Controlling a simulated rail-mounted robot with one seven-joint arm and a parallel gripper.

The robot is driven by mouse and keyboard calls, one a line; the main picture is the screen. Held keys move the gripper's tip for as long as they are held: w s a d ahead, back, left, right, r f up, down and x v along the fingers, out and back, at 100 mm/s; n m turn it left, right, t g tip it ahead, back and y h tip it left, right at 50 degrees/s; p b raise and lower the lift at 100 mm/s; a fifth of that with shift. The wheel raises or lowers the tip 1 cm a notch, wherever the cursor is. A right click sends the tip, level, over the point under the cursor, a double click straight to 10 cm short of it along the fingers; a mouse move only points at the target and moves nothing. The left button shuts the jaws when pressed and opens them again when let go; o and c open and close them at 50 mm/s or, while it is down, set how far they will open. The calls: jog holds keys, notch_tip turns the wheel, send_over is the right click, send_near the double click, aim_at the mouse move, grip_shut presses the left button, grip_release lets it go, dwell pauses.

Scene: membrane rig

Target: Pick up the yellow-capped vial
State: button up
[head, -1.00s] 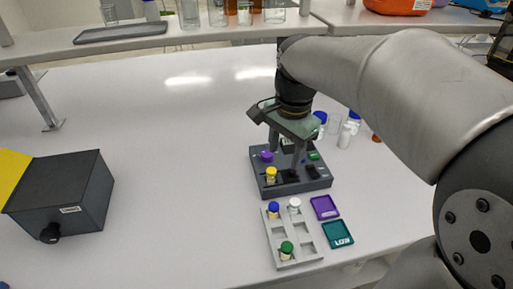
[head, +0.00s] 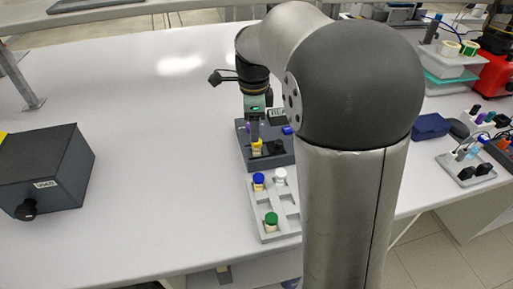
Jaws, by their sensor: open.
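The yellow-capped vial (head: 257,145) stands in the dark grey rig block (head: 252,164), in the head view's middle. My gripper (head: 255,132) points down directly over or just behind the yellow cap, seen edge-on. Its jaws are open. A finger covers part of the area around the cap, and I cannot tell whether it touches the vial. A purple cap (head: 246,127) shows partly behind the gripper.
A grey tray (head: 284,215) in front of the block holds blue-capped (head: 259,181), white-capped (head: 280,178) and green-capped (head: 271,221) vials. My arm hides the area to the right. A dark box (head: 45,172) stands left; the table between is clear.

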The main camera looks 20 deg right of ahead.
aim_at(257, 148)
jog(key=f, duration=0.6)
jog(key=shift+s+d+f, duration=0.1)
jog(key=shift+d+f, duration=0.1)
jog(key=shift+d, duration=0.1)
jog(key=c, duration=1.1)
